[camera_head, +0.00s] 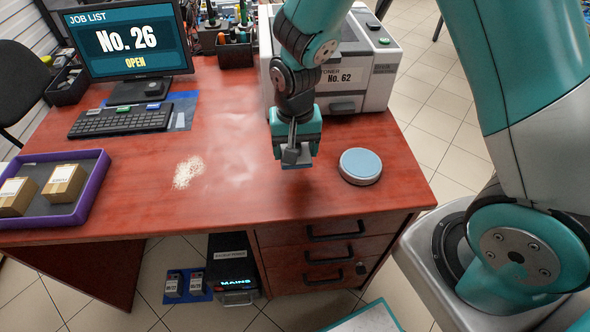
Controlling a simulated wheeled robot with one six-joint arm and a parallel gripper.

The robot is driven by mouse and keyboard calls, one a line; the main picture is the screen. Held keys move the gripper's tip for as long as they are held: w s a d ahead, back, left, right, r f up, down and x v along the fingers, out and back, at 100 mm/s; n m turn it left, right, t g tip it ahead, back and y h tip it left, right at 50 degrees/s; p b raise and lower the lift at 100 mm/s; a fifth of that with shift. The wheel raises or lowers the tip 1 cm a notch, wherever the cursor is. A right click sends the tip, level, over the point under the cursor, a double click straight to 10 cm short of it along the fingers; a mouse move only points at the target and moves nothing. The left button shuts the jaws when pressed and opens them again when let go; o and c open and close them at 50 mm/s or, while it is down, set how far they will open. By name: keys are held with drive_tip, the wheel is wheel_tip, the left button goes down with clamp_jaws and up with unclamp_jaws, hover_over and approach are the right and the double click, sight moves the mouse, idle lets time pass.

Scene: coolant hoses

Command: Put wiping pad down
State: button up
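My gripper (297,158) points down just above the red-brown desk (335,200), right of its middle. A small grey block-like shape shows at its tip. I cannot tell whether this is the closed fingers or something held between them. A round disc with a pale blue top and whitish side (360,166) lies flat on the desk, right of my gripper and apart from it. It may be the wiping pad or its rest; the view does not settle which.
A pale crumbly patch (187,172) and whitish smears lie left of my gripper. A purple tray (88,203) with boxes, a keyboard (121,120) and a monitor (127,42) stand left. A grey machine (372,75) stands behind. The desk front right of centre is clear.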

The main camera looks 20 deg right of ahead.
sight(295, 177)
wheel_tip(295, 177, down, 8)
drive_tip(key=shift+r, duration=0.2)
drive_tip(key=shift+f, duration=0.2)
drive_tip(key=o, duration=1)
drive_tip(key=shift+o, duration=0.2)
wheel_tip(295, 177, up, 12)
drive_tip(key=shift+r, duration=0.1)
drive_tip(key=s+a+r+n+y, duration=0.2)
drive_tip(key=s+r+n, duration=0.3)
drive_tip(key=s+r, duration=0.3)
drive_tip(key=s+a+r+n+y, duration=0.2)
drive_tip(key=s+r+n, duration=0.3)
drive_tip(key=s+r, duration=0.3)
drive_tip(key=shift+s+a+r+n, duration=0.3)
drive_tip(key=shift+s+n, duration=0.1)
drive_tip(key=shift+s, duration=0.75)
